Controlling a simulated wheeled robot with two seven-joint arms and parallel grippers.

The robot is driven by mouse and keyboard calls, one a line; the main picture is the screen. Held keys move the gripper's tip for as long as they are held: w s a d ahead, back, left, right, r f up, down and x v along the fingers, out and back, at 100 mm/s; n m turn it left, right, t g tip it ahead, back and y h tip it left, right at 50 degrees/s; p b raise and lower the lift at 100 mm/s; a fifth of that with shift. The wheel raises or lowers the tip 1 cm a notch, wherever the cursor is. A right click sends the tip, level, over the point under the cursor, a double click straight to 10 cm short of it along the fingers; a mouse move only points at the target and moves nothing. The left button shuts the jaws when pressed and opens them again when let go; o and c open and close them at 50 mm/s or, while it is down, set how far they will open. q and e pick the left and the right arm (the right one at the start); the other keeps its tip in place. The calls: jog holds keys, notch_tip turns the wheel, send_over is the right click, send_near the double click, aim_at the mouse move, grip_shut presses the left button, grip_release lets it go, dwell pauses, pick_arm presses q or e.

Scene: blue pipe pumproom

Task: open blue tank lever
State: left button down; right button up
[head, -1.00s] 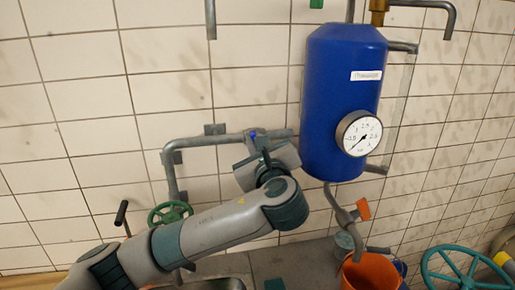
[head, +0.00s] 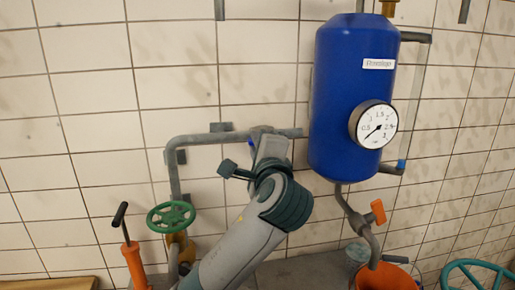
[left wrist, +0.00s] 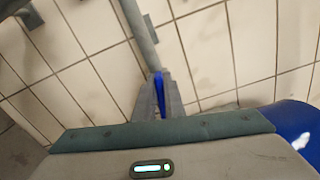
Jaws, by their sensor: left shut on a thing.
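The blue tank (head: 340,100) hangs on the tiled wall in the head view, with a round white gauge (head: 373,125) on its front. A grey pipe (head: 205,138) runs in from the left towards the tank. A small blue lever (head: 250,143) shows on this pipe, mostly hidden by my left gripper (head: 262,132). In the left wrist view the blue lever (left wrist: 159,88) lies between the two grey fingers of my left gripper (left wrist: 158,92), which are shut on it, at the end of the pipe (left wrist: 140,32). My right gripper is not in view.
A green handwheel (head: 171,216) and an orange pump with a black handle (head: 133,262) stand at lower left. Below the tank are an orange-handled valve (head: 377,211) and an orange bucket (head: 385,278). Another blue-tipped fitting (head: 401,165) sits right of the tank.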

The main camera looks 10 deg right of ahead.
pick_arm(q)
jog(key=shift+f+n+b, duration=0.2)
jog(key=shift+n+b, duration=0.05)
jog(key=shift+n, duration=0.4)
jog(key=shift+f+n+b, duration=0.2)
jog(key=shift+n+b, duration=0.05)
jog(key=shift+n, duration=0.4)
jog(key=c, duration=1.8)
grip_release()
jog(key=shift+c, duration=0.2)
